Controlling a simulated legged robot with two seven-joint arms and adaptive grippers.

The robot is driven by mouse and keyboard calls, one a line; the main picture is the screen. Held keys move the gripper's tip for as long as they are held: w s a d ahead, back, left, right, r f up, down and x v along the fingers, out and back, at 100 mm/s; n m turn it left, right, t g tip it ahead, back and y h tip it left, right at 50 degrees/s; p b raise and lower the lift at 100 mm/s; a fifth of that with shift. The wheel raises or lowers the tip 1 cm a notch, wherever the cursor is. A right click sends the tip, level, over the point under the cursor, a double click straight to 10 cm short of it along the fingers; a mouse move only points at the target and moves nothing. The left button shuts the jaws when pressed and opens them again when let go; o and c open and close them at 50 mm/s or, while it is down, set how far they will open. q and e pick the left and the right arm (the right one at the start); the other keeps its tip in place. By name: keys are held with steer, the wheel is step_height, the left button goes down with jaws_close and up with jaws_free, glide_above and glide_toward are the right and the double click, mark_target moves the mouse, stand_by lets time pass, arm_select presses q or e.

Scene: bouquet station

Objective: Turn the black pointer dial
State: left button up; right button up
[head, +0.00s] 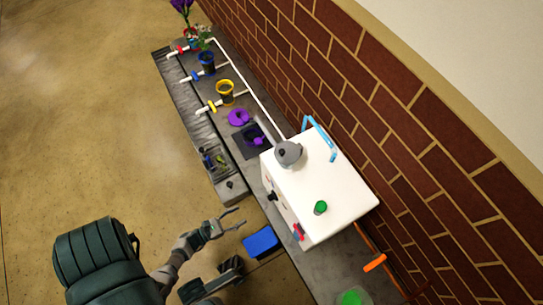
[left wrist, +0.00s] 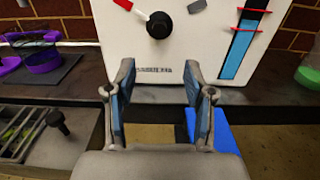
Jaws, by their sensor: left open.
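The black pointer dial (head: 272,196) is on the front face of a white box (head: 325,190). In the left wrist view the dial (left wrist: 159,26) is a round black knob, with a red mark to its upper left and a grey mark to its upper right. My left gripper (head: 240,218) is open and empty, in front of the box and apart from the dial. In the left wrist view its fingers (left wrist: 160,100) are spread below the dial, with clear space between them.
A vertical blue gauge with red clips (left wrist: 240,42) is right of the dial. A blue bin (head: 261,242) lies near the counter's front edge, beside my left gripper. A grey tray with a black knob (head: 231,185) is left of the box. White pipes and colored cups line the counter behind.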

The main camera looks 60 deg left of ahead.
mark_target(272, 197)
arm_select(q)
steer(key=w+b, duration=0.2)
steer(key=w, duration=1.1)
steer(key=shift+d+f, duration=0.15)
steer(key=shift+d, duration=0.3)
steer(key=shift+c, duration=0.2)
jaws_close()
